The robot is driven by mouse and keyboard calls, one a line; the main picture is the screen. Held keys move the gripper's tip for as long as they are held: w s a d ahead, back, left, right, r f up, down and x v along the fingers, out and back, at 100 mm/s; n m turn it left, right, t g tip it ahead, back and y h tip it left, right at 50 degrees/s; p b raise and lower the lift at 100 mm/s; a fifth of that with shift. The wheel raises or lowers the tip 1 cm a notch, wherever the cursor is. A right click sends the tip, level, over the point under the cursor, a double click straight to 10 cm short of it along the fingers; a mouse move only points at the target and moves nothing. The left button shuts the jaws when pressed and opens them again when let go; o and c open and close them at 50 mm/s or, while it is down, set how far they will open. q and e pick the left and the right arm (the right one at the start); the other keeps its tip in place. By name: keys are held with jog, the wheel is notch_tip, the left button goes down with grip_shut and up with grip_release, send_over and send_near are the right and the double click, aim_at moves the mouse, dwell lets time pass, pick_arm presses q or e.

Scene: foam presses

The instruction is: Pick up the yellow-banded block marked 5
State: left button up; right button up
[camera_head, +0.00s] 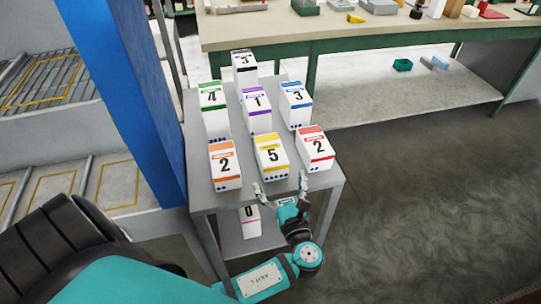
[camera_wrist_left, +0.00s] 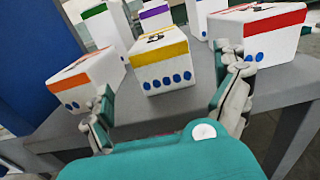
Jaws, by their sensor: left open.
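The yellow-banded block marked 5 (camera_head: 271,156) stands upright at the front middle of a small grey table. It also shows in the left wrist view (camera_wrist_left: 163,72), between and beyond the fingertips, with a row of blue dots on its front. My left gripper (camera_head: 280,187) is open and empty at the table's front edge, just short of this block. The fingers also show in the left wrist view (camera_wrist_left: 166,95), one on each side. My right gripper is not in view.
An orange-banded block marked 2 (camera_head: 225,165) stands close on the left, a red-banded block marked 2 (camera_head: 315,148) close on the right. Several more blocks stand behind. A block marked 0 (camera_head: 250,222) is on the lower shelf. A blue post (camera_head: 125,90) rises left of the grey table (camera_head: 334,178).

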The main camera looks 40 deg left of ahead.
aim_at(276, 170)
pick_arm(q)
jog(key=shift+r+p+x, duration=0.2)
jog(key=shift+x, duration=1.45)
jog(key=shift+r+p+x, duration=0.15)
jog(key=shift+r+x, duration=0.05)
jog(key=shift+x, duration=1.4)
jog(key=shift+d, duration=0.15)
jog(key=c, duration=1.2)
